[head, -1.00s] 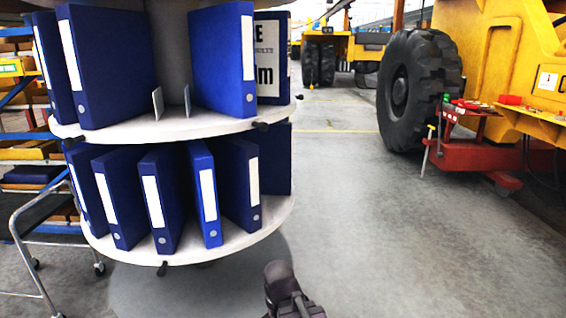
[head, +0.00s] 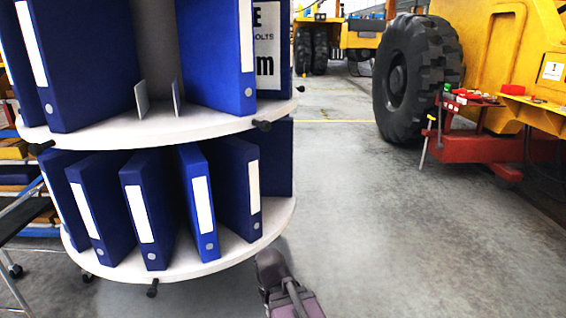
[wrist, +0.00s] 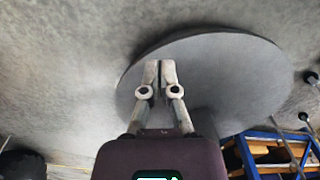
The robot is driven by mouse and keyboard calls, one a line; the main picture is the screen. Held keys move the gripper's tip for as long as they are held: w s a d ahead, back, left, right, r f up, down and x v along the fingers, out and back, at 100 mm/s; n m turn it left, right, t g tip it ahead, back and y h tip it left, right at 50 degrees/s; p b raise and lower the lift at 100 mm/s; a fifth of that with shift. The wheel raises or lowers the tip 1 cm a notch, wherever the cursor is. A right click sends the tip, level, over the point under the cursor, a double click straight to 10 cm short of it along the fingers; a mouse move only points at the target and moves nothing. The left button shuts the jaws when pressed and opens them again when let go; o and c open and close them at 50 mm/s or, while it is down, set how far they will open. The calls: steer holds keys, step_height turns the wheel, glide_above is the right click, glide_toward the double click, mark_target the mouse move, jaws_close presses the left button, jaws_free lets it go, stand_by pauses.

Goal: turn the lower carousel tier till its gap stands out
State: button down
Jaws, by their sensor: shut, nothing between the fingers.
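The carousel's lower tier (head: 225,254) is a white round shelf in the head view. Several blue binders (head: 145,212) with white labels stand on it, some leaning. No wide gap shows on its visible side; its far side is hidden. A dark peg (head: 152,288) sticks out under its front rim. My gripper (wrist: 160,68) is shut and empty in the wrist view, its tips over a grey round disc (wrist: 235,75); I cannot tell which carousel part that is. In the head view my dark wrist is low, just right of the lower tier's front rim; the fingertips are hidden there.
The upper tier (head: 200,126) has a gap with two metal dividers, and dark pegs (head: 262,126) at its rim. A blue-framed rack (wrist: 270,138) is at lower right in the wrist view. A yellow vehicle with a large tyre (head: 415,75) stands right. The floor between is clear.

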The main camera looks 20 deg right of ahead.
steer(key=shift+w, duration=0.1)
steer(key=w+d+r+n+t+h+p, duration=0.1)
steer(key=w+d+r+t+h, duration=0.2)
steer(key=w+d+r+t, duration=0.35)
steer(key=w+d+r+t+h+p, duration=0.2)
steer(key=w+d+r+t+h, duration=0.15)
steer(key=w+d, duration=0.65)
steer(key=w+d+r+n+t+y+p, duration=0.1)
steer(key=w+r+n+t+y+p, duration=0.1)
steer(key=r+n+y, duration=0.4)
steer(key=w+d+r+n+t+y+p, duration=0.2)
steer(key=w+r+n+t+y, duration=0.2)
steer(key=r+n, duration=0.6)
steer(key=shift+w+n+t+y+p, duration=0.3)
steer(key=shift+w+n+y, duration=1.25)
steer(key=shift+n, duration=1.25)
steer(key=shift+s+r, duration=0.1)
steer(key=shift+s, duration=0.15)
steer(key=shift+w, duration=0.1)
